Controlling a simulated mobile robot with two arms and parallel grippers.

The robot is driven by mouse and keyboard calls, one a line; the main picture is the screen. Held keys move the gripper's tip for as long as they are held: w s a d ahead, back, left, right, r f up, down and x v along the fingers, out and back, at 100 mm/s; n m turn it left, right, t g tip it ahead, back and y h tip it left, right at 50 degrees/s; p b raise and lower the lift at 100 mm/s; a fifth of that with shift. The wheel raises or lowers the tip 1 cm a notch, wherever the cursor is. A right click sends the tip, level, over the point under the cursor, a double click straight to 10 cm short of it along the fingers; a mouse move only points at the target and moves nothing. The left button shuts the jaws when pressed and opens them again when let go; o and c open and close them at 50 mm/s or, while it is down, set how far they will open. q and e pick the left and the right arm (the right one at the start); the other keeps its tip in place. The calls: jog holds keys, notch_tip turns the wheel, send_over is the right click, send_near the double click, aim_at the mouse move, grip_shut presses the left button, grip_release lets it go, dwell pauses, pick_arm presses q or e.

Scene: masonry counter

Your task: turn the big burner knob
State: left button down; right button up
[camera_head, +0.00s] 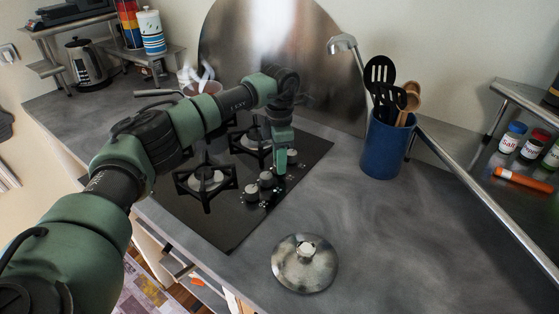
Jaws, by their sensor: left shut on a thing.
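The black gas hob (215,228) is set into the grey counter, with a row of round knobs along its right side. Three knobs show clearly: a near one (251,192), a middle one (266,180) and a far one (292,156). My left gripper (281,171) points down into this row, between the middle and far knobs. It is shut on a knob there, mostly hidden by the fingers. I cannot tell from this view how far that knob is turned. My right gripper is not in view.
A steaming pot (210,87) stands on the hob's far side, partly behind my arm. A blue utensil holder (384,150) stands to the right. A metal lid (304,269) lies on the front counter. A spice shelf (520,95) is at the right.

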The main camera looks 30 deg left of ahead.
pick_arm(q)
jog(key=shift+r+m, duration=0.1)
jog(key=shift+m, duration=0.3)
jog(key=c, duration=1.3)
grip_release()
notch_tip(320, 180, up, 8)
jog(key=shift+f+b, duration=0.15)
jog(key=shift+b, duration=0.55)
